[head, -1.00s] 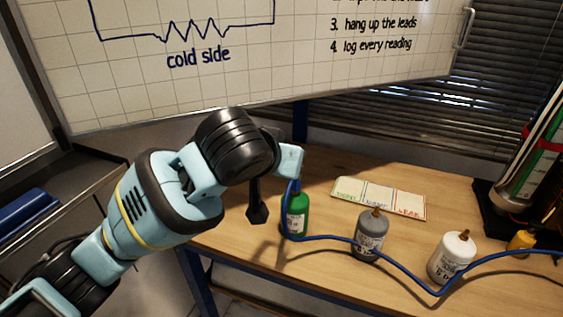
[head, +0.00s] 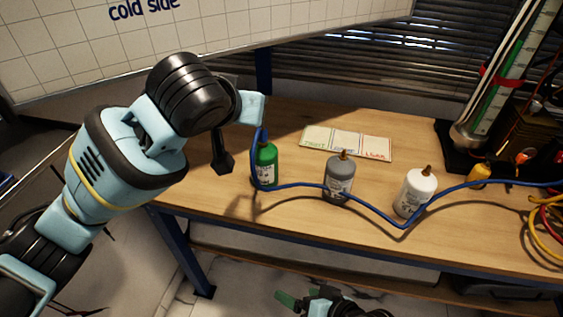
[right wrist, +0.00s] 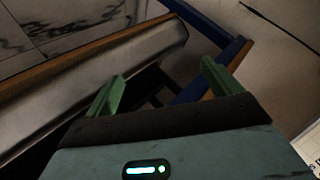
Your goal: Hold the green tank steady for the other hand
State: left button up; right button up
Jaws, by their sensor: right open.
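The green tank (head: 264,165) stands upright on the left part of the wooden bench, with a white label on its front. A blue hose (head: 300,186) starts near its top and runs down past it, then off to the right. My left arm (head: 120,155) reaches in from the left. Its light-blue end (head: 250,108) is just above the tank; its fingers cannot be made out. My right gripper (head: 306,297) is low at the bottom edge of the head view, in front of and below the bench. In the right wrist view its green fingers (right wrist: 163,75) are apart and empty.
A grey bottle (head: 339,178) and a white bottle (head: 414,192) stand right of the tank, with the hose in front. A printed card (head: 346,143) lies behind. A gauge column (head: 500,90) and cables (head: 545,235) are at the right. The bench (head: 290,225) has bare wood in front.

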aim_at(273, 156)
jog(key=w+a+r+n+g+y, duration=0.1)
jog(key=w+a+r+n+y, duration=0.1)
jog(key=w+a+r, duration=0.45)
jog(key=w+a+r+n+g+y, duration=0.1)
jog(key=w+a+r+y, duration=0.15)
jog(key=r, duration=0.65)
jog(key=w+d+n, duration=0.1)
jog(key=w, duration=0.1)
jog(key=w+d+f+n+t+h, duration=0.1)
jog(key=w+d, duration=0.1)
jog(key=w+d+n+t+h, duration=0.1)
jog(key=w, duration=0.1)
jog(key=shift+w+d+f, duration=0.15)
jog(key=shift+w+d, duration=0.1)
jog(key=shift+d, duration=0.1)
jog(key=w+r+n, duration=0.1)
jog(key=w+r, duration=0.1)
jog(key=w, duration=0.1)
jog(key=w+d+r+n+t, duration=0.1)
jog(key=w+r, duration=0.1)
jog(key=w, duration=0.1)
jog(key=w+r+n+t+h, duration=0.1)
jog(key=w+r, duration=0.2)
jog(key=shift+d, duration=0.2)
jog(key=shift+a, duration=0.1)
jog(key=shift+x, duration=3.85)
